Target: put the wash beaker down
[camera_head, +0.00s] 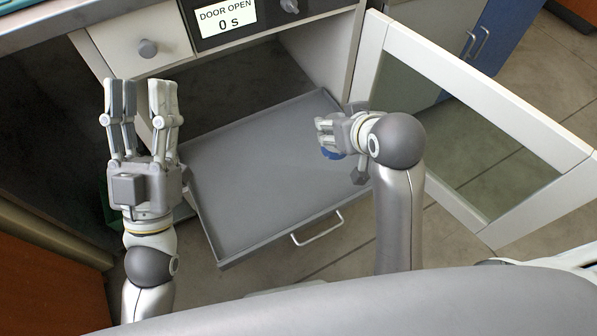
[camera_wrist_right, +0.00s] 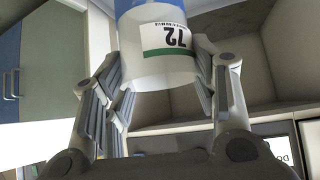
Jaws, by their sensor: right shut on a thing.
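A beaker (camera_wrist_right: 163,45) with a white end, a blue part and a label reading 72 is between the fingers of my right gripper (camera_wrist_right: 160,88) in the right wrist view. The label appears upside down there. In the head view my right gripper (camera_head: 326,134) is shut on it above the right side of the pulled-out grey tray (camera_head: 250,185). Only a bit of the blue part (camera_head: 332,154) shows under the fingers; the rest is hidden. I cannot tell whether the beaker touches the tray. My left gripper (camera_head: 143,105) is open and empty, left of the tray.
The tray is bare, with a low rim and a front handle (camera_head: 317,229). The incubator's display (camera_head: 226,16) reads DOOR OPEN, 0 s. Its glass door (camera_head: 470,120) stands open, right of my right arm. A drawer (camera_head: 143,42) is behind my left gripper.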

